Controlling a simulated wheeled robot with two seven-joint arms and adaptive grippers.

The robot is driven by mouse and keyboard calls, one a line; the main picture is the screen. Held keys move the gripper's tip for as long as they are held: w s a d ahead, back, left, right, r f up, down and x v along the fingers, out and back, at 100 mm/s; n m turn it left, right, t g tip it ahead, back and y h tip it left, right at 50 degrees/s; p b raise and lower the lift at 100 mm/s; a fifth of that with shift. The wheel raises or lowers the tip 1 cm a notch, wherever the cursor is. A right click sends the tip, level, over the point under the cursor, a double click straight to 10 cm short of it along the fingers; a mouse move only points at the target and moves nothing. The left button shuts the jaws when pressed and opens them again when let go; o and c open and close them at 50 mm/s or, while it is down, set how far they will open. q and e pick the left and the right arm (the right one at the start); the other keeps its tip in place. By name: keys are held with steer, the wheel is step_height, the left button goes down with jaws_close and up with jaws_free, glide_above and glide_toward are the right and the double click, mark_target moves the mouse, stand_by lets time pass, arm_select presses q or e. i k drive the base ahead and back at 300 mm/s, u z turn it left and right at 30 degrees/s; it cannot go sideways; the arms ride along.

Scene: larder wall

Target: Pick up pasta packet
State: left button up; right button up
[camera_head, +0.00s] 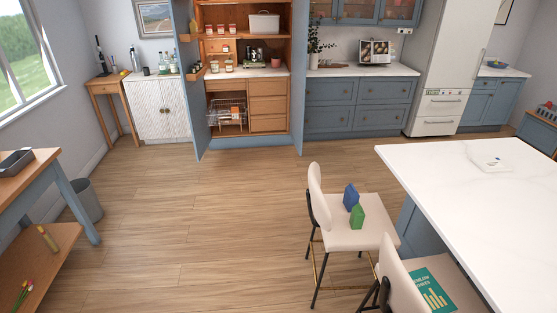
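I cannot make out a packet that is clearly pasta. The open larder cupboard (200,120) at the back holds jars (228,65) and other small goods, too small to identify. Neither of my grippers is in view.
A white-topped island (470,170) fills the right side. A second chair (400,293) with a teal book (433,292) stands in front. A wooden-topped table (30,165) and a grey bin (85,200) are at left. The wooden floor (200,220) between is clear.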

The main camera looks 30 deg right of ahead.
mark_target(350, 197)
steer(key=z, duration=0.1)
steer(key=i, duration=1.95)
steer(key=z, duration=1.25)
steer(key=i, duration=1.1)
steer(key=z, duration=1.05)
